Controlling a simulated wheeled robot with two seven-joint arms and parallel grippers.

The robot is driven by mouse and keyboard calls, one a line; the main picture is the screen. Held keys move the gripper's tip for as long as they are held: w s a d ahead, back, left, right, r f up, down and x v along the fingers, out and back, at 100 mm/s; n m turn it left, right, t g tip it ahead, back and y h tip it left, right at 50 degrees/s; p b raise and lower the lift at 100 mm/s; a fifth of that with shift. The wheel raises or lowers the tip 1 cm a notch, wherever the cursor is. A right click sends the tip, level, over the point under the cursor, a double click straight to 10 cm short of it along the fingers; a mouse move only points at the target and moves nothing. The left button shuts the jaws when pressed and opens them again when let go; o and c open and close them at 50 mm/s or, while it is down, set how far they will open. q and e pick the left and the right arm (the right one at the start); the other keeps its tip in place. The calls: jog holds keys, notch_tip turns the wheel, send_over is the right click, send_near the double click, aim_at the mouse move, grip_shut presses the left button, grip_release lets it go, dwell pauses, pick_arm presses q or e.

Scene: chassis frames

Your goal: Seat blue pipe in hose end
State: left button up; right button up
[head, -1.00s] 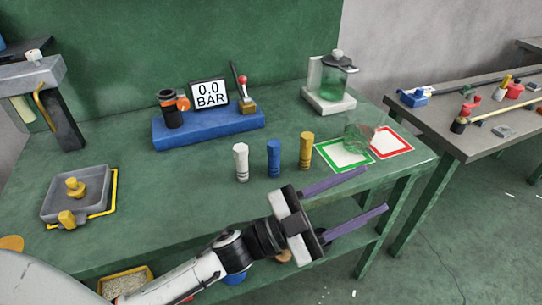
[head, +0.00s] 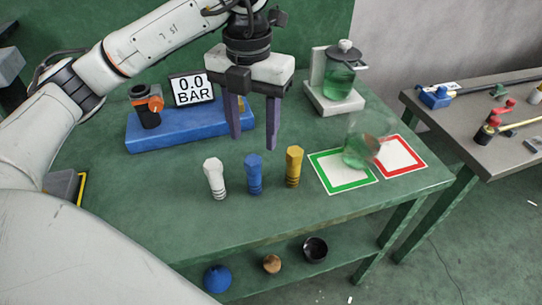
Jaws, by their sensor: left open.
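The blue pipe (head: 254,175) stands upright on the green bench, between a white pipe (head: 215,178) and a yellow pipe (head: 293,167). My left gripper (head: 254,142) is open and empty, its two purple fingers pointing down above and behind the pipes. It looks apart from the blue pipe. My right gripper is not in view.
A gauge (head: 193,90) reads 0.0 BAR. A green jar (head: 339,82) stands on a white stand at the back. A clear vessel (head: 358,155) sits near green (head: 328,181) and red (head: 414,171) framed pads. A grey side table (head: 468,143) holds tools. The bench front is clear.

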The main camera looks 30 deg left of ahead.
aim_at(253, 159)
pick_arm(q)
jog(key=f, duration=0.1)
jog(key=s+f, duration=0.1)
jog(key=f, duration=0.1)
jog(key=shift+s+f, duration=0.15)
jog(key=shift+f, duration=0.65)
notch_tip(253, 159, down, 4)
jog(key=shift+d+r+p, duration=0.15)
jog(key=shift+r+p, duration=0.05)
jog(key=shift+p, duration=0.45)
jog(key=shift+f, duration=0.4)
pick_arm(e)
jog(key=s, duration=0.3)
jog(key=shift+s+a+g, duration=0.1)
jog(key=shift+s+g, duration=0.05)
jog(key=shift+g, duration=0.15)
pick_arm(q)
jog(key=shift+c, duration=0.3)
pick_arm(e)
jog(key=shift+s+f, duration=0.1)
pick_arm(q)
grip_shut()
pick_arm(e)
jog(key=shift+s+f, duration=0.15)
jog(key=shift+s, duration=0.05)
pick_arm(q)
jog(key=shift+r, duration=0.1)
